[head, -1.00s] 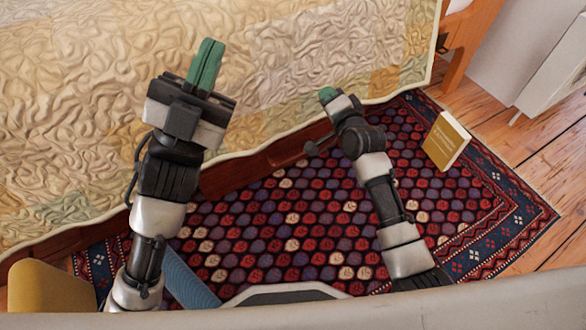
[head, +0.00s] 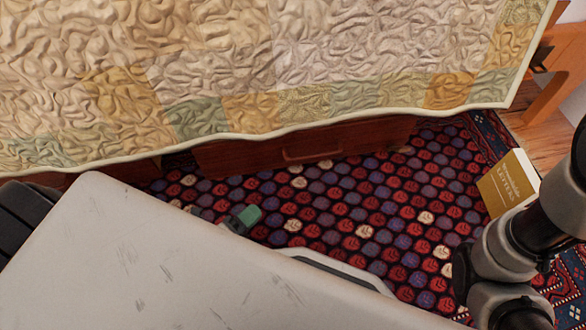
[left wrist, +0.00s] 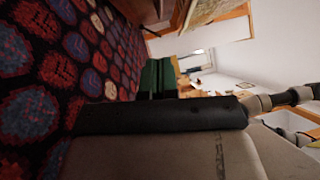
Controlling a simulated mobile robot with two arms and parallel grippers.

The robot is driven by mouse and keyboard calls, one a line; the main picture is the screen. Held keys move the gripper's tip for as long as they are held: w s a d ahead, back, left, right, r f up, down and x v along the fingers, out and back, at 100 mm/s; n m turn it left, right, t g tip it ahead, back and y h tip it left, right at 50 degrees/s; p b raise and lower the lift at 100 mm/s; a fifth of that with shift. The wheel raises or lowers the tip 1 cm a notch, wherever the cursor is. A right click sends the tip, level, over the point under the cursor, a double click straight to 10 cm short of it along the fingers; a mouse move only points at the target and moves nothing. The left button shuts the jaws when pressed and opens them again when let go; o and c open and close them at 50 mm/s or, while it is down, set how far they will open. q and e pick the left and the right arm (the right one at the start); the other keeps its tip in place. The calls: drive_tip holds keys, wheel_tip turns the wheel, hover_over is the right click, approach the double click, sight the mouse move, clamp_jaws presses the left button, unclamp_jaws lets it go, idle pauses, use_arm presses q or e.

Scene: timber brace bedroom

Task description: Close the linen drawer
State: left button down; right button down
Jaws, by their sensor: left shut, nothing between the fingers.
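The linen drawer (head: 245,156) shows in the head view as a red-brown wooden front with a handle (head: 312,152), low under the quilted bed. Its front seems to stand out from the bed's side; the quilt hides its top, so how far is unclear. My left gripper (head: 243,217) is low over the rug, on the near side of the drawer front and apart from it. Its green fingers are shut and empty; they also show in the left wrist view (left wrist: 158,76). My right arm is at the right edge, its gripper out of view.
The bed's quilt (head: 250,60) hangs over the drawer's top. A patterned rug (head: 370,215) covers the floor in front. A yellow book (head: 510,182) lies on the rug at the right. My own pale body covers the lower left of the head view.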

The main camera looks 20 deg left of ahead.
use_arm(q)
drive_tip(key=a+b+x, duration=0.1)
drive_tip(key=b+x, duration=0.1)
drive_tip(key=x, duration=0.4)
drive_tip(key=w+a+b+x, duration=0.1)
drive_tip(key=b+x, duration=0.2)
drive_tip(key=x, duration=0.3)
drive_tip(key=shift+w+a+r+b, duration=0.2)
drive_tip(key=shift+w+r+b, duration=0.1)
drive_tip(key=shift+w+a, duration=0.65)
drive_tip(key=shift+w, duration=0.3)
drive_tip(key=shift+w+a, duration=0.65)
drive_tip(key=shift+w, duration=0.3)
